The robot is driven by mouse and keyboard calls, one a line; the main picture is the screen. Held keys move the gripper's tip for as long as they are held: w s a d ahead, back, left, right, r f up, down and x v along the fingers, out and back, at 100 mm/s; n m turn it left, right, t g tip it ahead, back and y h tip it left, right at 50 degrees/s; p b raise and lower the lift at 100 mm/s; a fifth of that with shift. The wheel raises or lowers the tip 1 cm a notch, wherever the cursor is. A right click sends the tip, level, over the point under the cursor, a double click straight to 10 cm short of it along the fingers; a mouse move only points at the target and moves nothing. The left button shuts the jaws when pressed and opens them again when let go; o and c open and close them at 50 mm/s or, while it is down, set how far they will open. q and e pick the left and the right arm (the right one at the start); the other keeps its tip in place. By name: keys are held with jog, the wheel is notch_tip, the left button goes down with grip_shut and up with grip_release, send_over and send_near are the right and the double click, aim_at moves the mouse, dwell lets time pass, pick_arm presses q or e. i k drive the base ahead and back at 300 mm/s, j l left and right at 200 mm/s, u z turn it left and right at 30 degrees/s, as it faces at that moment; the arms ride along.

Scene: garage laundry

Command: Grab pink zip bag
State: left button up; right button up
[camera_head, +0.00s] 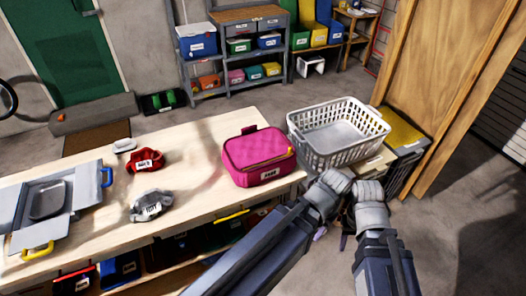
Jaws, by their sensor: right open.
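The pink zip bag (254,152) sits upright near the right end of the wooden table. It has a yellow zip on its right side and a white label on its front. My right gripper (333,235) shows only in small part, low between my grey arm links, below the table's right end. It is open, apart from the bag and to its lower right. My arm links hide most of it. My left gripper does not show.
A white laundry basket (306,149) stands right of the bag. On the table (205,195) are a red labelled item (146,160), a grey labelled item (151,205) and a grey box (84,180) with open flaps. Shelves (234,88) stand behind. The tabletop around the bag's left is clear.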

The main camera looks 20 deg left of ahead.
aim_at(254, 157)
jog(key=i+l+z, duration=0.1)
jog(key=i+z, duration=0.65)
jog(key=z, duration=0.15)
jog(key=i+z, duration=0.25)
jog(key=i, duration=0.15)
jog(key=i+u, duration=0.25)
jog(key=u, duration=0.25)
jog(key=i+u, duration=0.1)
jog(key=u, duration=0.35)
jog(key=i+u, duration=0.1)
jog(key=u, duration=0.4)
jog(key=i+u, duration=0.1)
jog(key=u, duration=0.35)
jog(key=i+u, duration=0.15)
jog(key=u, duration=0.35)
jog(key=i+u, duration=0.2)
jog(key=u, duration=0.25)
